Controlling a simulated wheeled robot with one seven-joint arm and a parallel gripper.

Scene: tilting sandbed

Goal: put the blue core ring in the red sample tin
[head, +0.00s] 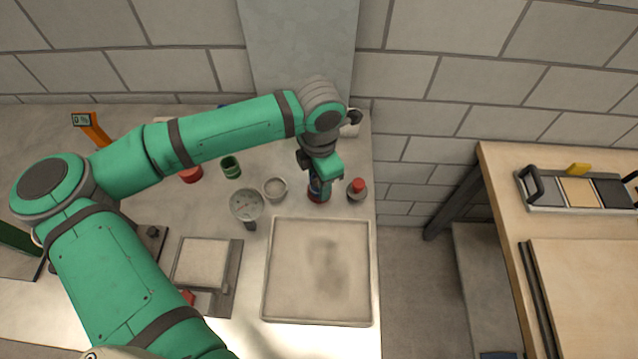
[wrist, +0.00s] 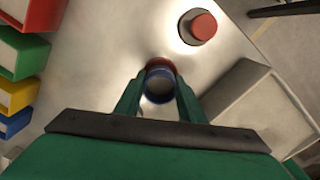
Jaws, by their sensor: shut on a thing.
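My gripper (head: 320,182) is shut on the blue core ring, a short dark blue band that shows between the fingertips in the wrist view (wrist: 159,86). The red sample tin (head: 318,197) stands under the gripper, just behind the sandbed tray. In the wrist view the tin's red rim (wrist: 160,63) shows just beyond the ring, which overlaps the tin's opening. I cannot tell whether the ring is above the rim or partly inside it. The fingers and ring hide most of the tin.
A red-topped round knob (head: 357,188) stands close to the right. A pale bowl (head: 275,188), a grey strainer-like cup (head: 246,205) and a green cup (head: 231,167) stand to the left. The sandbed tray (head: 268,270) lies in front. Coloured bins (wrist: 18,55) line the wrist view's left side.

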